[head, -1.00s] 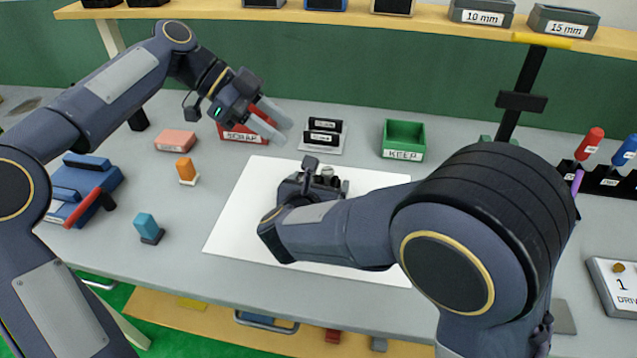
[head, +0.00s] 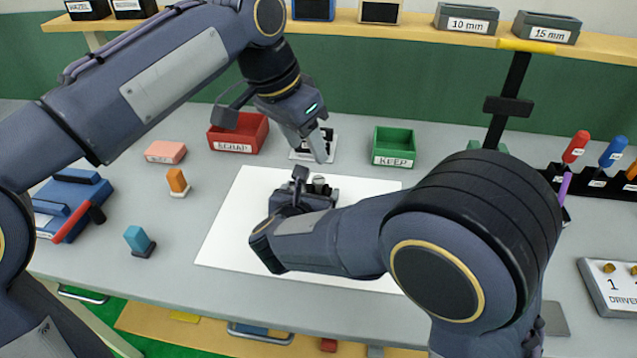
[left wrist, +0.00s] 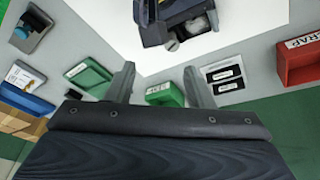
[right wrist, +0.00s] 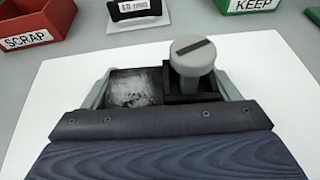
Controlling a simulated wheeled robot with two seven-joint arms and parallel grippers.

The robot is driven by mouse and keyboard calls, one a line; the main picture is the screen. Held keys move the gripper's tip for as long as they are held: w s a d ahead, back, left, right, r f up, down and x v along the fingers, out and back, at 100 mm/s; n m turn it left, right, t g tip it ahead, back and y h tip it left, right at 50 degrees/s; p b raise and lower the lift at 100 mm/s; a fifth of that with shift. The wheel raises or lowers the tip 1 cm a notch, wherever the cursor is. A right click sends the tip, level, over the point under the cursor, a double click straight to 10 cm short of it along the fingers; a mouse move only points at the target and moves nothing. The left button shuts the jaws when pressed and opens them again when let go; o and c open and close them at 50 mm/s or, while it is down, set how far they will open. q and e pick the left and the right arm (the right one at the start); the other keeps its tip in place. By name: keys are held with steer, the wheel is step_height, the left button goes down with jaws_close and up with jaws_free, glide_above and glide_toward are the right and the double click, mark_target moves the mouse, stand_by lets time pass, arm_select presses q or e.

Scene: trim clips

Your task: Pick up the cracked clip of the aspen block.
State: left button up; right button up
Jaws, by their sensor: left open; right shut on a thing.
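A dark block (right wrist: 135,88) with a worn grey patch is on the white mat (right wrist: 45,110) in the right wrist view. A grey slotted knob (right wrist: 193,52) stands up from it. My right gripper (right wrist: 168,95) is shut on this block. In the head view the block (head: 320,190) is partly hidden by my right arm. No readable name or clear crack shows on it. My left gripper (head: 318,150) is open and empty, above the table behind the block. In the left wrist view its fingers (left wrist: 158,85) are apart, with the block (left wrist: 182,22) beyond them.
Black labelled pieces (left wrist: 222,80) sit in a pale holder behind the mat, partly hidden by my left gripper in the head view. A red SCRAP bin (head: 262,134) and a green KEEP bin (head: 393,133) flank it. Orange and blue pieces stand left; screwdrivers (head: 575,148) stand right.

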arm_select(q)
steer(key=n+t+y, duration=0.1)
steer(key=n, duration=0.1)
glide_above(319, 179)
steer(key=s+a, duration=0.2)
step_height(319, 179, down, 5)
steer(key=shift+w+d+x, duration=0.1)
steer(key=shift+d+x, duration=0.05)
steer(key=shift+x, duration=1.25)
steer(key=shift+w+d+x, duration=0.1)
steer(key=shift+x, duration=1.35)
steer(key=shift+r, duration=0.15)
steer(key=shift+c, duration=0.3)
steer(key=c, duration=1)
